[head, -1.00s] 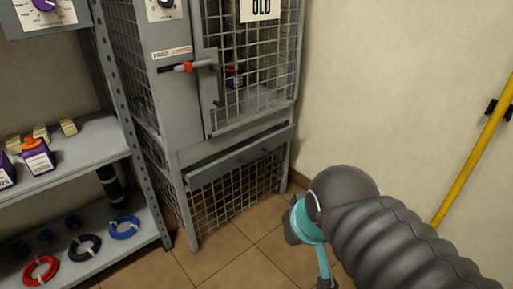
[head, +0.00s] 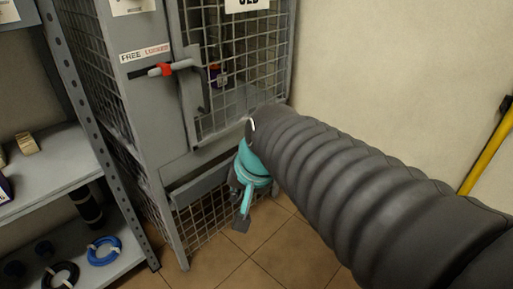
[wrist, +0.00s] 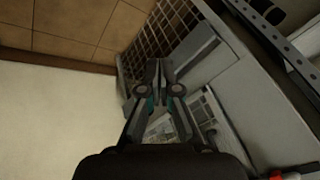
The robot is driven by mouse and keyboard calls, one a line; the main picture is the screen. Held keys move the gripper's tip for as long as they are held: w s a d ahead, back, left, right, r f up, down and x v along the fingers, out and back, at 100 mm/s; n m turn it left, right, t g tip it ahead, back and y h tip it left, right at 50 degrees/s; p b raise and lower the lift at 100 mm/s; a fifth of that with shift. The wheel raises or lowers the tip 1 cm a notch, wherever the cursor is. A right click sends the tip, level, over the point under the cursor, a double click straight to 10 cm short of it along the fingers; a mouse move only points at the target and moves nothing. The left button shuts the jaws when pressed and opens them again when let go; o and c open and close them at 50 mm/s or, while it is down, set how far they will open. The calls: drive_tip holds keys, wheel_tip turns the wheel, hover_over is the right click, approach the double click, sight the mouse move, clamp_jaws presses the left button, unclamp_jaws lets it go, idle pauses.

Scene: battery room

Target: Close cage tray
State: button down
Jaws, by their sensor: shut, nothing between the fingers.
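The cage tray (head: 199,186) is a long grey drawer front low on the mesh cage, below its door. A dark strip shows above its front, so it seems to stand a little out, but how far is unclear. My arm hides its right part. My gripper (head: 240,205), teal and dark grey, is shut and empty in front of the tray, pointing down. In the wrist view my gripper (wrist: 155,70) has its fingertips together, close to the grey tray front (wrist: 192,50). I cannot tell whether they touch.
The cage door (head: 235,75) has a grey lever with a red part (head: 165,69) beside a "FREE LOCKED" label. A metal shelf (head: 60,170) with cable coils stands left. A plain wall (head: 390,80) is right. The tiled floor (head: 225,262) before the cage is clear.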

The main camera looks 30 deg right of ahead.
drive_tip(key=w+d+f+m+t+y+b, duration=0.1)
drive_tip(key=w+d+f+m, duration=0.1)
drive_tip(key=w+d+m, duration=0.4)
drive_tip(key=w+d+f+m+y+b, duration=0.1)
drive_tip(key=w+d+f+m+b, duration=0.1)
drive_tip(key=w+d+m, duration=0.5)
drive_tip(key=w+d+f+m+t+b, duration=0.2)
drive_tip(key=w+d+f+m, duration=0.4)
drive_tip(key=w+d+m, duration=0.45)
drive_tip(key=shift+w+a+f+m+b, duration=0.25)
drive_tip(key=shift+w+a+f+m, duration=0.1)
drive_tip(key=shift+w+f, duration=1)
drive_tip(key=shift+w+a+f+m+b, duration=0.3)
drive_tip(key=shift+w+f, duration=0.65)
drive_tip(key=shift+w, duration=0.75)
drive_tip(key=shift+w+a+f+m+b, duration=0.25)
drive_tip(key=shift+w+f+m, duration=0.15)
drive_tip(key=shift+w+f, duration=0.95)
drive_tip(key=shift+w+r, duration=0.2)
